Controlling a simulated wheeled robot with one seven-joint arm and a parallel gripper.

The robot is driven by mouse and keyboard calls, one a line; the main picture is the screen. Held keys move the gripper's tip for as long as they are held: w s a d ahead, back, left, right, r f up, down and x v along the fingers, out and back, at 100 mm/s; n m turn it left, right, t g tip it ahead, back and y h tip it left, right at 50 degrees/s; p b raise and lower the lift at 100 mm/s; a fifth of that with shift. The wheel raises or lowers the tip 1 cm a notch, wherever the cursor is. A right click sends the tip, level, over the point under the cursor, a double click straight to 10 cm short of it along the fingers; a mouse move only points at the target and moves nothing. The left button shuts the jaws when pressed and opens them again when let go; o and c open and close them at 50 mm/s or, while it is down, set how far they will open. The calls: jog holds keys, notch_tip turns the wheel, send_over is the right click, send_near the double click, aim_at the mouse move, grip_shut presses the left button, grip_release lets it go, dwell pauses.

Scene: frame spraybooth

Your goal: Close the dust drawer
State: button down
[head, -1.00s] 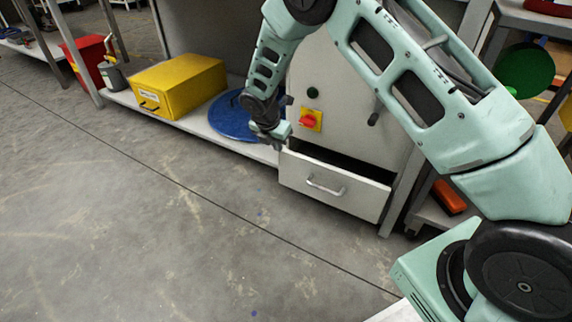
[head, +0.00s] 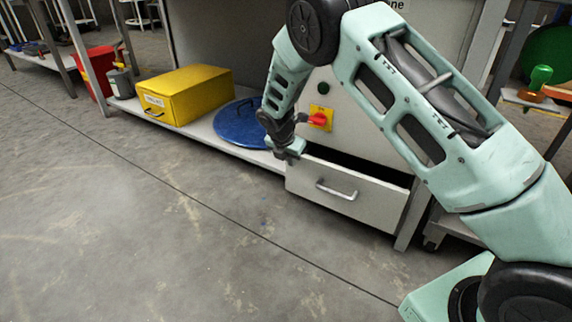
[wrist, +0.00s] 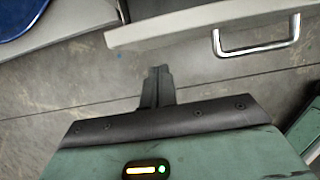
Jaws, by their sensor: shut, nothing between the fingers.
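The dust drawer (head: 345,193) is a light grey drawer low in the grey cabinet. It stands partly open, with a dark gap showing above its front panel. Its silver bar handle (head: 337,190) is on the front and also shows at the top right of the wrist view (wrist: 256,48). My gripper (head: 290,157) is at the upper left corner of the drawer front. In the wrist view its fingers (wrist: 158,72) are together and empty, below and left of the handle, over the floor. I cannot tell whether it touches the drawer.
A red switch on a yellow plate (head: 320,118) is above the drawer. A blue round lid (head: 238,124) and a yellow box (head: 187,94) sit on the low shelf to the left. The floor (head: 170,240) in front is clear.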

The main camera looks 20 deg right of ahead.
jog(key=shift+w+d+r+b, duration=0.1)
jog(key=shift+w+d+b, duration=0.55)
jog(key=shift+d, duration=0.4)
jog(key=shift+w, duration=0.1)
jog(key=w+d+p, duration=0.1)
jog(key=p, duration=0.1)
jog(key=w+d+p, duration=0.1)
jog(key=d, duration=0.1)
jog(key=shift+w+d+r+p, duration=0.1)
jog(key=shift+d+r+p, duration=0.1)
jog(key=shift+p, duration=0.2)
jog(key=shift+w+d+f, duration=0.15)
jog(key=shift+w, duration=0.05)
